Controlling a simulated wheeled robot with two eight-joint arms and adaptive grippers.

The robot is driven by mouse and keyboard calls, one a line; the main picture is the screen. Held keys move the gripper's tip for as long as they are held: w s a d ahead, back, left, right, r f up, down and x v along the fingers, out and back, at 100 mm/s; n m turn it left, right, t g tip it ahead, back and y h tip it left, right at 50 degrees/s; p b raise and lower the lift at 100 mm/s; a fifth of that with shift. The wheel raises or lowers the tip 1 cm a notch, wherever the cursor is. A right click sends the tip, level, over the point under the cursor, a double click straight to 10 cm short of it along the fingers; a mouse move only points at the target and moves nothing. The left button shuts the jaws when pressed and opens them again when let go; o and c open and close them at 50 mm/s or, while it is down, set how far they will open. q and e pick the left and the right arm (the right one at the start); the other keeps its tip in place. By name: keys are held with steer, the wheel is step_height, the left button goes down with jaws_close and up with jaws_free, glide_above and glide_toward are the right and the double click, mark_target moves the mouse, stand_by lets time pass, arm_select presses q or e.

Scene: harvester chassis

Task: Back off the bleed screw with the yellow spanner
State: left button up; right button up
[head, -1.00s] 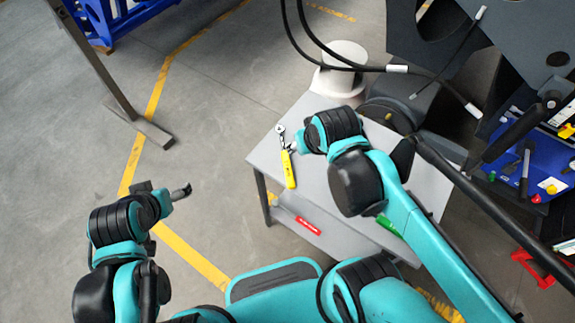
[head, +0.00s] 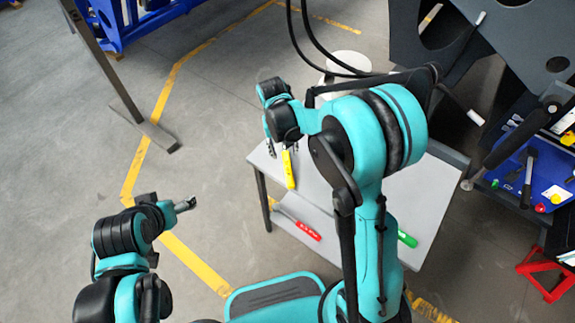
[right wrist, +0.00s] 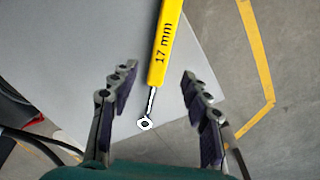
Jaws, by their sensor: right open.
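The yellow spanner (head: 288,170) lies on the grey table near its left edge. In the right wrist view its yellow handle (right wrist: 166,45) reads "17 mm" and its metal ring end points toward my palm. My right gripper (head: 281,147) is over the ring end and hides it in the head view. In the right wrist view the fingers of my right gripper (right wrist: 157,78) are open, one each side of the spanner and apart from it. My left gripper (head: 186,204) hangs over the floor at left; its jaws are too small to read. I cannot make out the bleed screw.
The grey table (head: 425,190) has a lower shelf with a red-handled tool (head: 300,226). A green-handled tool (head: 407,239) shows beside my right arm. The dark chassis (head: 530,45) and black hoses stand behind. A blue tool tray (head: 540,175) and red stand (head: 545,268) are at right.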

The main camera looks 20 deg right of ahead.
mark_target(287, 162)
steer(key=f+b, duration=0.1)
steer(key=f, duration=0.1)
steer(key=f+b, duration=0.1)
steer(key=f, duration=0.1)
steer(key=f+b, duration=0.1)
steer(key=f, duration=0.1)
steer(key=shift+s+d+f, duration=0.1)
steer(key=shift+d+f, duration=0.05)
steer(key=shift+d, duration=0.25)
jaws_close()
